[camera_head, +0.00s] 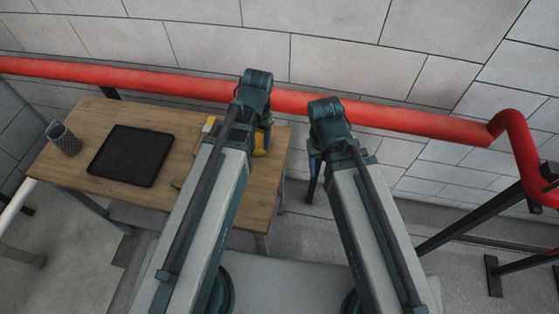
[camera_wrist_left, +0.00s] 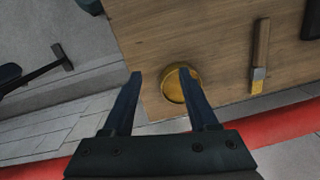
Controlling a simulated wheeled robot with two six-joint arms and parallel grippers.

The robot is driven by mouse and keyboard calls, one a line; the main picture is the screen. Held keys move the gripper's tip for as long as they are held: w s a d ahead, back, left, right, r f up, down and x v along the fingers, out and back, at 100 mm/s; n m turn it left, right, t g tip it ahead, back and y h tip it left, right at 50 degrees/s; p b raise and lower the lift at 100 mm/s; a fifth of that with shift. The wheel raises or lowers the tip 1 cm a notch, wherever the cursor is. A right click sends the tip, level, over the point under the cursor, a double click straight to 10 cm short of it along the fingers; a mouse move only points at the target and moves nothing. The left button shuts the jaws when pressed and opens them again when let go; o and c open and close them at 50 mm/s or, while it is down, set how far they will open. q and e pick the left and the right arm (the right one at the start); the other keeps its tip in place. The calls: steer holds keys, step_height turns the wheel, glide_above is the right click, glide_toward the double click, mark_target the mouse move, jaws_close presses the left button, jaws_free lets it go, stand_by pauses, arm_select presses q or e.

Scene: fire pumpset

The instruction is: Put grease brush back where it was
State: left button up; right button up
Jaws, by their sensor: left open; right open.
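The grease brush lies flat on the wooden table, its brown handle and pale yellow bristles showing in the left wrist view (camera_wrist_left: 260,58). In the head view its bristle end (camera_head: 209,124) shows just left of my left arm, bristles toward the wall; the arm hides part of it. A round yellow tin (camera_wrist_left: 181,83) stands near the table edge. My left gripper (camera_wrist_left: 161,74) is open and empty above that edge, one finger overlapping the tin in view, with the brush to the right. My right gripper (camera_head: 313,178) is open and empty, right of the table.
The wooden table (camera_head: 75,172) also carries a black tray (camera_head: 131,156) and a dark mesh cup (camera_head: 64,139) at left. A red pipe (camera_head: 420,121) runs along the block wall behind it. Dark metal braces (camera_head: 470,220) stand at right.

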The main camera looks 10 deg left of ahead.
arm_select(q)
steer(key=s+d+m, duration=0.1)
steer(key=s+d, duration=0.5)
steer(key=d, duration=0.1)
steer(key=shift+s+d, duration=0.4)
